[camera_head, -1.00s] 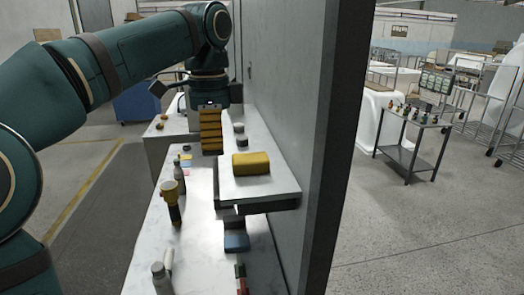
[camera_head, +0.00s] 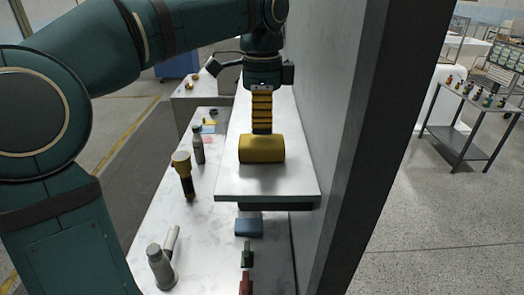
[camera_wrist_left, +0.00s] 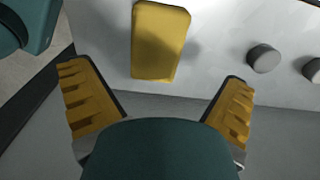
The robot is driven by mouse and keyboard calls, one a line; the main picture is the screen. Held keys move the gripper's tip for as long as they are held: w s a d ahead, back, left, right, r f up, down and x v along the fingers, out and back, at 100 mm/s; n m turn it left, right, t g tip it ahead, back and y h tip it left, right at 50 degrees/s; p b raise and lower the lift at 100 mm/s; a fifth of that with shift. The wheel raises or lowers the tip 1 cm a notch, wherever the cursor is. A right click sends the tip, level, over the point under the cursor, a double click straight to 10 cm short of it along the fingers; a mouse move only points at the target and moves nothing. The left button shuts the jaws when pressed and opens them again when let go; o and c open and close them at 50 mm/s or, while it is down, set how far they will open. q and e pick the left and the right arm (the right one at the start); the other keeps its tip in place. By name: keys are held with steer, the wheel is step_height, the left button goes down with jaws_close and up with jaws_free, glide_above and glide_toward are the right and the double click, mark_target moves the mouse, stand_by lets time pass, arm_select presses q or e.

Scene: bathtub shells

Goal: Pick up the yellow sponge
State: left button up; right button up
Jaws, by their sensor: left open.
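The yellow sponge (camera_head: 262,149) lies on the raised white shelf (camera_head: 265,183), near its front edge, in the head view. My left gripper (camera_head: 262,123) points down just behind it in that view; its ridged yellow fingers overlap the sponge's back edge in the picture. In the left wrist view the sponge (camera_wrist_left: 161,42) is at the top middle. My right gripper is not in view.
A grey wall (camera_head: 350,110) rises close on the right.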

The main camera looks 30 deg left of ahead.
mark_target(260, 140)
arm_select(q)
step_height(260, 140, down, 2)
steer(key=shift+f, duration=0.15)
steer(key=f, duration=0.2)
steer(key=f+b, duration=0.1)
steer(key=f, duration=0.1)
steer(key=shift+s+a+f, duration=0.1)
steer(key=shift+s+a, duration=0.05)
steer(key=shift+s, duration=0.25)
steer(key=shift+w+f, duration=0.1)
steer(key=shift+f, duration=0.25)
steer(key=c, duration=1.1)
